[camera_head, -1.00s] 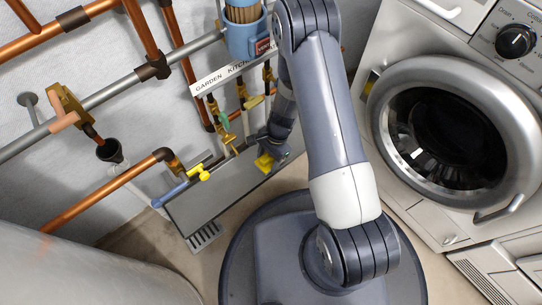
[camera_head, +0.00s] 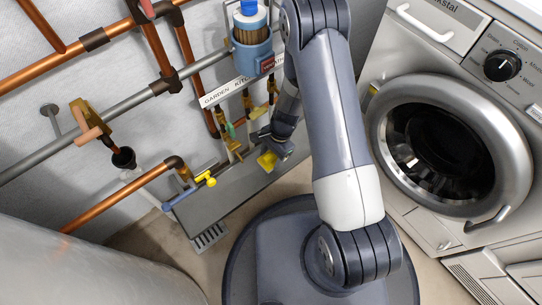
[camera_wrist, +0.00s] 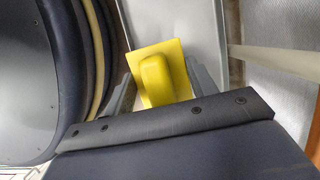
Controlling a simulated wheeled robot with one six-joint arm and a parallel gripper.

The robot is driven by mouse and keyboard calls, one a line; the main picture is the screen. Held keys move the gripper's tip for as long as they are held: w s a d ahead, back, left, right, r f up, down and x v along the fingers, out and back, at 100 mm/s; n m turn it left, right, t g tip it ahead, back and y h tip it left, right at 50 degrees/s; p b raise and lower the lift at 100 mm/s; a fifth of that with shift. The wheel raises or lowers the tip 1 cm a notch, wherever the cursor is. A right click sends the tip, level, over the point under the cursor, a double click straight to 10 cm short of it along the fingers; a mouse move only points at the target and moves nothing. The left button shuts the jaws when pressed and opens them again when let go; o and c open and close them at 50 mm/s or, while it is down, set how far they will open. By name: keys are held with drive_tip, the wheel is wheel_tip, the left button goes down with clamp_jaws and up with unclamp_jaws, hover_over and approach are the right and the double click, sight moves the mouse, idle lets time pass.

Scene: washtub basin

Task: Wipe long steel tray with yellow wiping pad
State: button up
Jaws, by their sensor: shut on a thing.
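The long steel tray (camera_head: 222,200) is a grey, narrow strip lying along the foot of the wall, running from lower left to upper right. The yellow wiping pad (camera_head: 267,161) is over the tray's right-hand part. My gripper (camera_head: 271,149) is shut on the pad, seen from above and partly hidden by its own wrist. In the wrist view the square pad (camera_wrist: 146,56) with its raised grip sits between the two grey fingers of my gripper (camera_wrist: 160,88), and the pale tray (camera_wrist: 197,28) shows beside it. I cannot tell whether the pad touches the tray.
A yellow-handled tap (camera_head: 206,179) overhangs the tray's left part. Copper pipes (camera_head: 120,198) and several valves run along the wall above. A washing machine (camera_head: 445,150) stands at right. A large metal cylinder (camera_head: 90,265) fills the lower left.

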sight(270, 154)
drive_tip(key=shift+r+p, duration=1.25)
drive_tip(key=shift+r, duration=0.3)
drive_tip(key=shift+f, duration=0.1)
